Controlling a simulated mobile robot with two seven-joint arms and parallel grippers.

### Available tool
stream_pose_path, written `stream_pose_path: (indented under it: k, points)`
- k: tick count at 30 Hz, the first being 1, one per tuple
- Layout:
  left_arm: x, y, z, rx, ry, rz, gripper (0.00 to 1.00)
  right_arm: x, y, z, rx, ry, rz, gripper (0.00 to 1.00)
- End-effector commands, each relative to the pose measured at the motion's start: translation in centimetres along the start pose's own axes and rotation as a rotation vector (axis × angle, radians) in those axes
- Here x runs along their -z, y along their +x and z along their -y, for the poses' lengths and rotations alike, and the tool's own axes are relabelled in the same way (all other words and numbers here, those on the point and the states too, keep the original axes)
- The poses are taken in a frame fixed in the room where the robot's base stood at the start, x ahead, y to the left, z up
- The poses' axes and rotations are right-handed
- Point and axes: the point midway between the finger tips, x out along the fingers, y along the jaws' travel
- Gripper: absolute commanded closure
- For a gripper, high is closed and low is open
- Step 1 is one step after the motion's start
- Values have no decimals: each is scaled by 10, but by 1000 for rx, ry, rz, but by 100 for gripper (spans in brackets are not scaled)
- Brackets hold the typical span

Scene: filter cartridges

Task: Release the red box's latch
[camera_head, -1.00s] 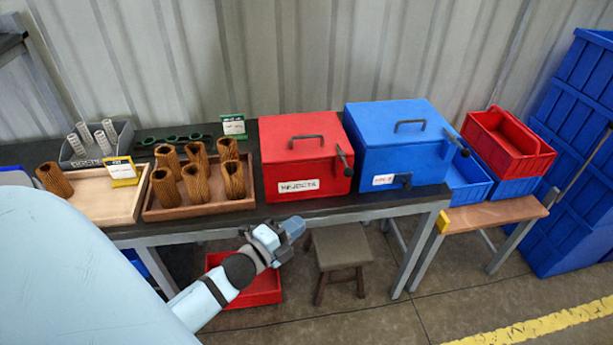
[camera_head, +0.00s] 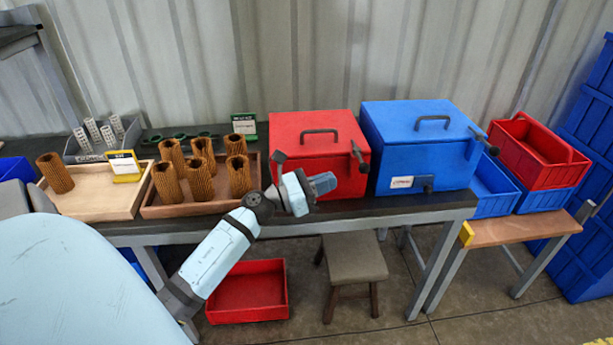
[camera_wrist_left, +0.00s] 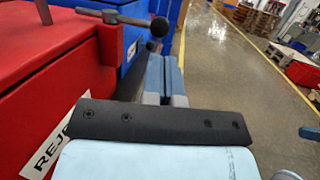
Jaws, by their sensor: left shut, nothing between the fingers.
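The red box (camera_head: 315,135) stands on the dark workbench with its lid down and a dark handle on top. Its latch (camera_head: 358,156), a dark lever with a round knob, is on the right side near the front corner. In the left wrist view the latch (camera_wrist_left: 135,22) shows at the upper middle, beyond the gripper. My left gripper (camera_head: 326,183) is in front of the red box's front face, left of and below the latch. Its fingers (camera_wrist_left: 165,75) are shut and empty, apart from the latch. The gripper hides the box's label in the head view. My right gripper is not in view.
A blue box (camera_head: 415,150) with a similar lever stands close to the right of the red box. A wooden tray of brown cartridges (camera_head: 198,185) is to the left. A stool (camera_head: 355,258) and a red bin (camera_head: 250,292) are below the bench.

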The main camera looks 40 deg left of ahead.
Motion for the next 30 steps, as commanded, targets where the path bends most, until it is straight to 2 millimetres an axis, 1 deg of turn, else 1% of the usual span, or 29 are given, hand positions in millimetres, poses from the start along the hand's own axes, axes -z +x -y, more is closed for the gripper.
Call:
stream_pose_path:
  k: [1,3,6,9,14,26,30]
  points:
    - [-3,12,0,0,0,3,100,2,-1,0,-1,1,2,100]
    - [-2,24,0,-1,-2,3,100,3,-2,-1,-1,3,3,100]
    - [-2,39,0,-1,-2,3,100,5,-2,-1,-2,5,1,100]
    - [-1,49,0,-1,-3,2,100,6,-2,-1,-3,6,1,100]
    - [0,56,0,0,-3,0,100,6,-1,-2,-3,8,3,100]
    - [1,58,1,-2,-3,0,100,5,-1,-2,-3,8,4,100]
    - [1,67,6,-16,-2,1,100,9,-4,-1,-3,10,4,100]
